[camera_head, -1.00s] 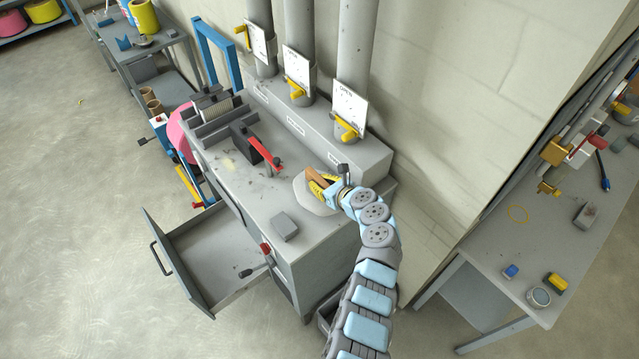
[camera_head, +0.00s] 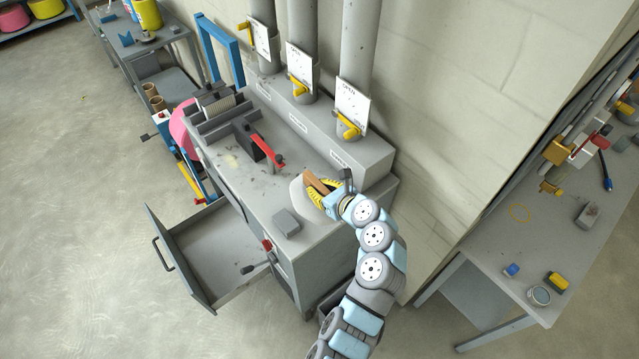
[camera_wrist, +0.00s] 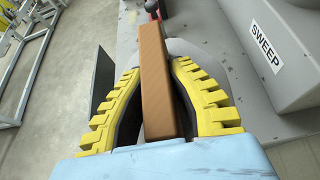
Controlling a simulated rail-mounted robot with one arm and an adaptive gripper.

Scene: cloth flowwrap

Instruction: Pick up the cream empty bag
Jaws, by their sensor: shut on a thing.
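My gripper (camera_head: 318,192) has yellow ribbed fingers and is over the right part of the grey workbench. It is shut on a long brown block (camera_wrist: 155,75), which stands out between the fingers in the wrist view. The block also shows in the head view (camera_head: 314,182). A pale, flat, round patch (camera_head: 299,204) lies on the bench top under the gripper, partly hidden by it. I cannot tell whether it is cloth or a plate. I cannot make out a cream bag for certain in either view.
On the workbench (camera_head: 262,205) are a red-handled lever (camera_head: 268,151) and a grey block (camera_head: 286,222). A drawer (camera_head: 180,262) stands open at the front left. A raised ledge with pipes and yellow valves (camera_head: 348,127) runs along the back. A side table (camera_head: 490,262) stands at right.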

